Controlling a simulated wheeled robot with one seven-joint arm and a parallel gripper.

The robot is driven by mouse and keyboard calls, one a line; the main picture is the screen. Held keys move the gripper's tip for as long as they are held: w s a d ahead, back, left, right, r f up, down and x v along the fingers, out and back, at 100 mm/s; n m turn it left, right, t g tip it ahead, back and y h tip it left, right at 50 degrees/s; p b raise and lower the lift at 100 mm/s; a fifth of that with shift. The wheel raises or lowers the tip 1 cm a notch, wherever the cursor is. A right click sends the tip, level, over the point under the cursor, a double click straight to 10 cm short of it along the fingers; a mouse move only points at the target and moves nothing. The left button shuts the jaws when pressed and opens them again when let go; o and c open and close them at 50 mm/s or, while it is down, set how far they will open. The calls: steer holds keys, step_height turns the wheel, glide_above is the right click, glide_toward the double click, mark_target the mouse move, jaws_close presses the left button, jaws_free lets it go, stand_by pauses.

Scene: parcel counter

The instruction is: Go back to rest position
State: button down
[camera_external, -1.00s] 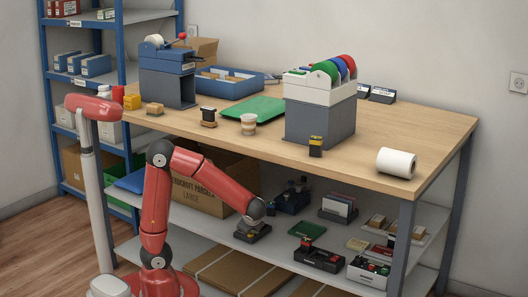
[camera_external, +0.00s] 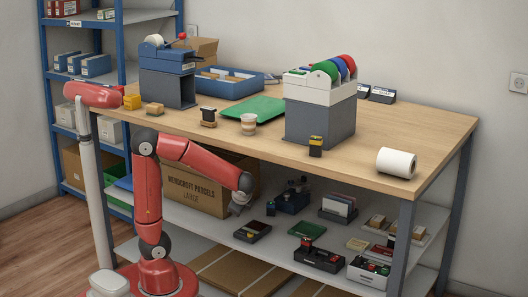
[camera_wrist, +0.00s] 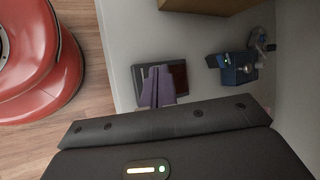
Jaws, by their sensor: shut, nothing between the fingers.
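My gripper (camera_external: 238,209) hangs at the end of my red arm in front of the workbench, near the front edge of the lower shelf. It is left of and a little above a dark flat case (camera_external: 253,231) on that shelf. In the wrist view the purple fingers (camera_wrist: 158,88) are together and empty. They overlap the view of the dark case (camera_wrist: 179,76), which has a reddish-brown inside; I see no contact.
The wooden worktop (camera_external: 420,130) is above my gripper. A large cardboard box (camera_external: 195,190) stands behind my forearm on the shelf. A dark blue device (camera_external: 292,200) and a black tray (camera_external: 319,254) are to the right. Wooden floor (camera_external: 35,235) is open at left.

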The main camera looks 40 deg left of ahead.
steer(key=s+a+r+n+h, duration=0.2)
steer(key=s+a+n+h, duration=0.1)
steer(key=s+a+n, duration=0.4)
steer(key=s+a+r+n+h, duration=0.2)
steer(key=a+n+h, duration=0.1)
steer(key=a+n, duration=0.4)
steer(key=shift+n, duration=0.8)
steer(key=r+p, duration=0.1)
steer(key=d+r+p, duration=0.1)
steer(key=r+p, duration=0.2)
steer(key=shift+s+d+r, duration=0.15)
steer(key=shift+s+r, duration=0.1)
steer(key=shift+r, duration=0.05)
